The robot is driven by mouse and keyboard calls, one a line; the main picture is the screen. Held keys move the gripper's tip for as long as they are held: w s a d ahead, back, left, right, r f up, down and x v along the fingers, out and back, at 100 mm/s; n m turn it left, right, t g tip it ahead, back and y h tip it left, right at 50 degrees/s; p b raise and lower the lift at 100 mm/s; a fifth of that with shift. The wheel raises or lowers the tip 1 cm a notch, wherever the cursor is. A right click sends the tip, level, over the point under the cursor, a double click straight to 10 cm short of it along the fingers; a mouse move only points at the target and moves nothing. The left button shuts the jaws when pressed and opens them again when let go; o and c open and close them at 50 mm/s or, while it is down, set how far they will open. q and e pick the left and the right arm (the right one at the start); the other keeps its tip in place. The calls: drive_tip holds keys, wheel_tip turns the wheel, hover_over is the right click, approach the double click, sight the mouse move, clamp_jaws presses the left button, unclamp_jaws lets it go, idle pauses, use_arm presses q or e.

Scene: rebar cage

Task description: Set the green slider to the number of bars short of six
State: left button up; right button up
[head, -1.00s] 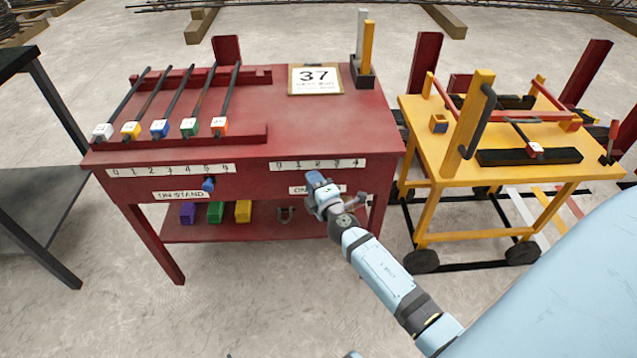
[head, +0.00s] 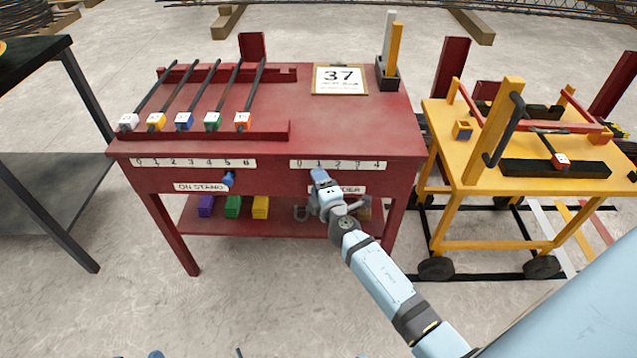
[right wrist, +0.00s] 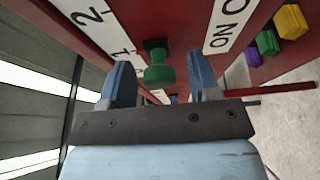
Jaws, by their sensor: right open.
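The green slider (right wrist: 158,72) is a round knob on the red table's front; it shows in the right wrist view beside the 1 on its scale. My right gripper (right wrist: 158,88) is open, its blue fingers on either side of the knob with gaps showing. In the head view the right gripper (head: 319,178) covers the slider, below the 1 of the 0–4 scale (head: 338,165). Several dark bars (head: 200,88) with white, yellow, blue, green and orange tags lie on the table's rack.
A blue slider (head: 228,179) sits near the 5 on the left scale, by the "ON STAND" label (head: 201,187). Purple, green and yellow blocks (head: 232,206) lie on the lower shelf. The yellow cart (head: 480,180) stands right.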

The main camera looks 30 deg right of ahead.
use_arm(q)
drive_tip(key=shift+t+h, duration=0.7)
drive_tip(key=shift+t, duration=0.2)
drive_tip(key=r, duration=0.1)
drive_tip(key=d+r+b, duration=0.1)
drive_tip(key=w+r+b, duration=0.1)
drive_tip(key=r, duration=0.1)
drive_tip(key=shift+d+r, duration=0.1)
drive_tip(key=shift+d, duration=0.25)
use_arm(e)
drive_tip(key=s+a, duration=0.2)
drive_tip(key=s, duration=1.1)
drive_tip(key=shift+s, duration=0.15)
use_arm(q)
drive_tip(key=shift+s+a+f, duration=0.1)
drive_tip(key=shift+a+f, duration=0.05)
drive_tip(key=shift+f, duration=0.2)
